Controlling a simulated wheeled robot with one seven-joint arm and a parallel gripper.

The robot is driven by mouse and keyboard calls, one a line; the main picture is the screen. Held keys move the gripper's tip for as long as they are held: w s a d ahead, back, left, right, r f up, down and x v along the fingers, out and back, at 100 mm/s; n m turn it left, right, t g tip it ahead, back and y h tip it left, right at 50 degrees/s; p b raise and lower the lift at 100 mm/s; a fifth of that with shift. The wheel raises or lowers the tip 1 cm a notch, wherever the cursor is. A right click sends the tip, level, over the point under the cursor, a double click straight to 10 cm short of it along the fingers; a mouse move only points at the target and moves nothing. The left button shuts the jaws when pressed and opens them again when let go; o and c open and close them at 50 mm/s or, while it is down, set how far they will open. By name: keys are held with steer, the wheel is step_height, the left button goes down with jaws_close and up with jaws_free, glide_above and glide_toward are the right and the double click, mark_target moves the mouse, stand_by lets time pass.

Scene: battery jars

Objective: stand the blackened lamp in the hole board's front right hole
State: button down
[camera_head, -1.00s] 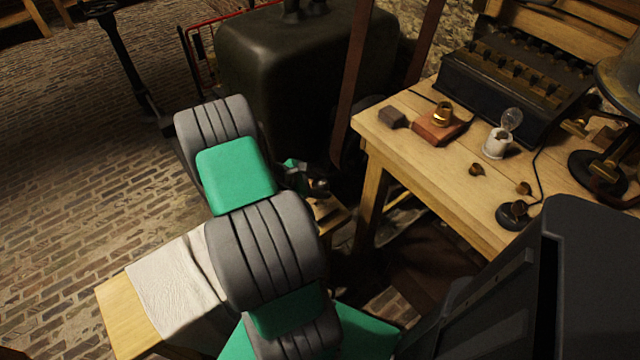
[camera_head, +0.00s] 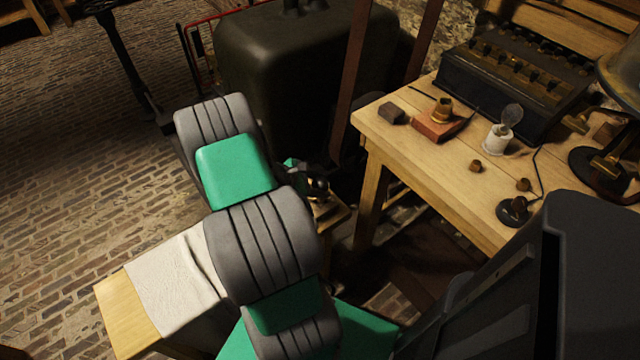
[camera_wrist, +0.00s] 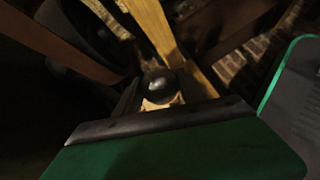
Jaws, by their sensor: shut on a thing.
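My gripper (camera_head: 308,180) shows just past my green and grey arm in the head view, low beside the workbench. It is shut on the blackened lamp (camera_head: 318,190), whose dark round bulb has a brassy glint. In the wrist view the lamp is a glossy black ball (camera_wrist: 160,86) between the dark jaws, with pale wood visible just below it. Part of a small wooden surface (camera_head: 335,216) shows under the gripper in the head view. My arm hides much of that spot. I cannot make out the hole board or its holes.
The workbench (camera_head: 432,183) at right carries a reddish block with a brass socket (camera_head: 442,112), a white holder with a clear bulb (camera_head: 500,136), small brass pieces and a black battery case (camera_head: 510,85). A large dark tank (camera_head: 290,75) stands behind. A white cloth (camera_head: 172,280) lies at left.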

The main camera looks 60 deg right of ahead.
steer(key=shift+f+b, duration=0.35)
steer(key=shift+f, duration=0.65)
stand_by(0.3)
steer(key=c, duration=0.6)
jaws_free()
